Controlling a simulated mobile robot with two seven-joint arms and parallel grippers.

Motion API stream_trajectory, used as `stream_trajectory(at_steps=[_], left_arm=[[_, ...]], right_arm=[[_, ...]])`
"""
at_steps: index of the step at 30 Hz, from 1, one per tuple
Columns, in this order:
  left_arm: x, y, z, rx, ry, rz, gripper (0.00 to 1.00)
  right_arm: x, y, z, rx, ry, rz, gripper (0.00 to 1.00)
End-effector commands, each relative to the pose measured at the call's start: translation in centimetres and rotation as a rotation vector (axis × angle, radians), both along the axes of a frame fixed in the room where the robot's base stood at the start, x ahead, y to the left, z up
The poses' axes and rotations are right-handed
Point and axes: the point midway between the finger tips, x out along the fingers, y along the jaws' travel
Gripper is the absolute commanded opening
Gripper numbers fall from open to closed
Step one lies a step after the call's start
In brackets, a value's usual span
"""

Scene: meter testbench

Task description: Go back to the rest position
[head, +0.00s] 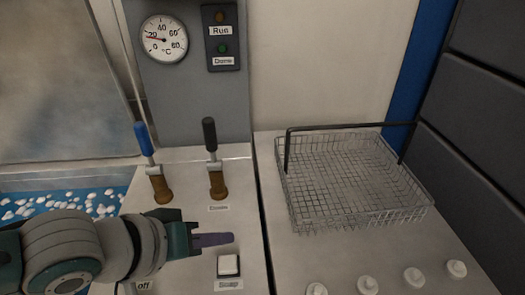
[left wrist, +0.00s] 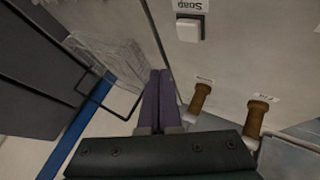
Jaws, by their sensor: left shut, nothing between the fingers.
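My left gripper (head: 213,240) comes in from the left in the head view, above the front of the bench panel. Its purple fingers are together with nothing between them, just above and left of the white Soap button (head: 228,265). In the left wrist view the shut fingers (left wrist: 157,98) point toward the panel, with the Soap button (left wrist: 188,30) beyond them to the right. The gripper appears apart from the button. My right gripper is in neither view.
A blue-handled lever (head: 146,145) and a black-handled lever (head: 211,140) stand upright behind my left gripper. A wire basket (head: 350,180) sits on the right counter, with several white knobs (head: 413,278) in front. A dial gauge (head: 164,39) and Run/Done lamp panel (head: 221,38) are behind.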

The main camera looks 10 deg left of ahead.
Motion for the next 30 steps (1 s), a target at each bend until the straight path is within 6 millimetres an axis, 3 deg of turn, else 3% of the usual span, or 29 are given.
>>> stream_trajectory(at_steps=[5,9,11,14,24,25,27,30], left_arm=[[-1.0,-1.2,0.1,0.009,0.006,-0.028,0.00],[-4.5,-4.6,1.6,0.074,0.015,-0.130,0.00],[-6.4,-5.1,2.7,0.130,0.017,-0.175,0.00],[-9.1,-3.9,4.5,0.241,0.037,-0.223,0.00],[-19.1,6.3,8.3,0.568,0.273,-0.272,0.00],[-19.9,7.0,9.0,0.587,0.295,-0.275,0.00],[-19.4,6.7,12.1,0.585,0.282,-0.282,0.00],[-19.3,6.6,14.7,0.584,0.281,-0.282,0.00]], right_arm=[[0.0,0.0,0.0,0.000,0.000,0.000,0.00],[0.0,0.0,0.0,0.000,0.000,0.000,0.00],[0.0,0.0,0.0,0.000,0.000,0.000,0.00],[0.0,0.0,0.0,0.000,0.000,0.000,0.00],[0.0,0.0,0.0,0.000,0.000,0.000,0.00],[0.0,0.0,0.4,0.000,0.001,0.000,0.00],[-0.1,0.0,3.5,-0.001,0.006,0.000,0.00],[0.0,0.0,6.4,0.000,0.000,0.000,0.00]])
